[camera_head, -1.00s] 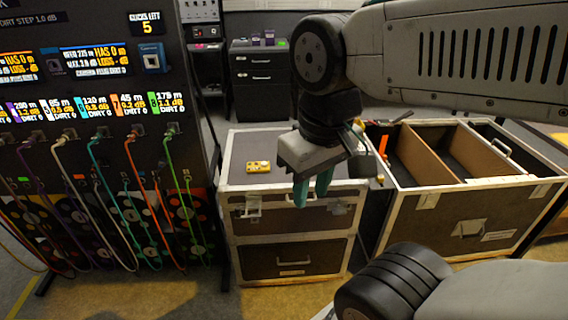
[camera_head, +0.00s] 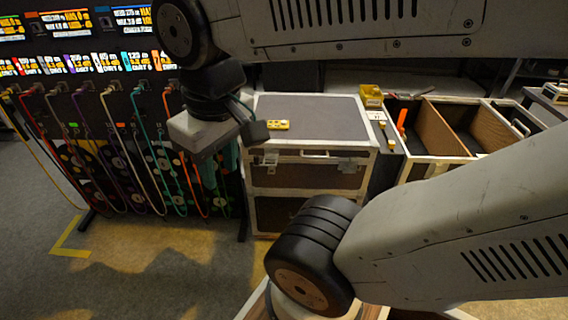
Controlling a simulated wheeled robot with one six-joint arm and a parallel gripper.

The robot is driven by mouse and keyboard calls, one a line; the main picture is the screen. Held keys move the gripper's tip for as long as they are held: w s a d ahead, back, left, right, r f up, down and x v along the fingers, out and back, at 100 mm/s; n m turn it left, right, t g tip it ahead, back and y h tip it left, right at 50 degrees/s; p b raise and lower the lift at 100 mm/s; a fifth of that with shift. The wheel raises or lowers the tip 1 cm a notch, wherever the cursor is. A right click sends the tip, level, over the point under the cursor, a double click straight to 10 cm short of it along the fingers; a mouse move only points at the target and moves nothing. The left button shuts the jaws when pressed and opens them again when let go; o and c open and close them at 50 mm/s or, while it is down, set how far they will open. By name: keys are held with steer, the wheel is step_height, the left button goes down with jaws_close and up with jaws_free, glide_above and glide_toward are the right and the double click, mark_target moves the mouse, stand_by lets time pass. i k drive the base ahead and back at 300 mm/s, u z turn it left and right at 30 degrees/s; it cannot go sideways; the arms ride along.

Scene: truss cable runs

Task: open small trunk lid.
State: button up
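The small trunk (camera_head: 308,175) is a dark case with pale metal edges in the middle of the head view. Its flat grey lid (camera_head: 318,112) is shut, with latches and a handle on the front face. A small yellow device (camera_head: 276,125) lies on the lid near its left edge. My arm link hides the trunk's lower right part.
A larger open trunk (camera_head: 465,130) with brown dividers stands at the right. A yellow box (camera_head: 371,96) and small yellow items sit between the trunks. The cable panel (camera_head: 110,150) with hanging coloured cables fills the left. Floor (camera_head: 150,265) at front left is clear.

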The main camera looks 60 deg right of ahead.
mark_target(320, 126)
steer(key=u, duration=0.1)
steer(key=k, duration=0.6)
steer(key=z, duration=0.95)
steer(key=i, duration=0.5)
